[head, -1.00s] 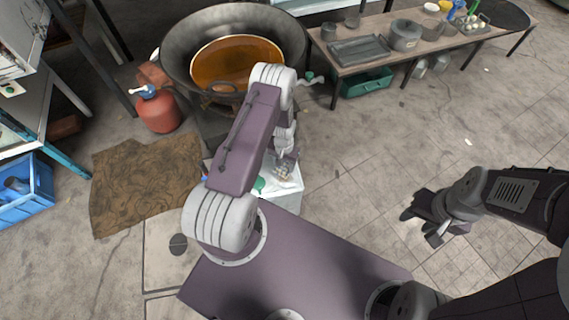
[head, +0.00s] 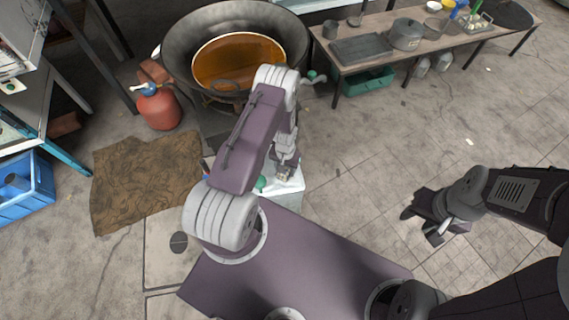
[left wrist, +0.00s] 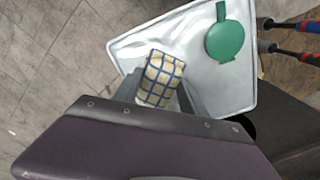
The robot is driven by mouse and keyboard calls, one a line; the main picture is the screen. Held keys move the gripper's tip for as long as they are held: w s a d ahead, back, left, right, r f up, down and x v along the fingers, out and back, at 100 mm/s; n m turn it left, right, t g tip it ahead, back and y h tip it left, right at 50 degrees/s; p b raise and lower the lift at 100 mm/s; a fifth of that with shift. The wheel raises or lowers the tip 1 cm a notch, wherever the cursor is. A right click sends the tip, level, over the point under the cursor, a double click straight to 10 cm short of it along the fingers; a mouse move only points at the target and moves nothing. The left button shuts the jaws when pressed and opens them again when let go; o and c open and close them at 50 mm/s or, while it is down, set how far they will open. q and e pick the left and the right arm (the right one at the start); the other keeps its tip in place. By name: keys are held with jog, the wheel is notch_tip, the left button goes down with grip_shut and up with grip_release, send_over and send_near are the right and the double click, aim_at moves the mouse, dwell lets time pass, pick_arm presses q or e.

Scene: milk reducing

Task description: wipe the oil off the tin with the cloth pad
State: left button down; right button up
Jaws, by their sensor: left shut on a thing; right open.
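The tin is a silvery-white square container with a green round cap; its top (left wrist: 195,55) shows in the left wrist view, and part of the tin (head: 287,196) shows in the head view behind my left arm. My left gripper (left wrist: 160,92) is shut on the cloth pad (left wrist: 161,79), a cream cloth with a blue check, held over the tin's top. I cannot tell whether the pad touches the metal. Oil on the tin is not clearly distinguishable. My right gripper (head: 437,232) is open and empty over the floor at the right.
A large wok (head: 180,50) of brown oil stands beyond the tin. A red canister (head: 158,110) and brown mat (head: 130,190) are on the left. Two tools with red and blue handles (left wrist: 290,25) lie beside the tin.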

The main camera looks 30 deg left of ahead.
pick_arm(q)
jog(key=shift+s+d+r+p, duration=0.15)
jog(key=shift+s+d+p, duration=0.15)
jog(key=shift+s+d, duration=0.45)
jog(key=shift+s, duration=0.05)
jog(key=shift+w+a, duration=0.2)
jog(key=shift+w, duration=0.15)
jog(key=shift+w+a+b, duration=0.6)
jog(key=shift+w+b, duration=0.1)
jog(key=shift+w+a+r, duration=0.1)
jog(key=shift+w+a, duration=0.3)
jog(key=shift+w, duration=0.15)
jog(key=shift+r, duration=0.1)
jog(key=shift+r, duration=0.1)
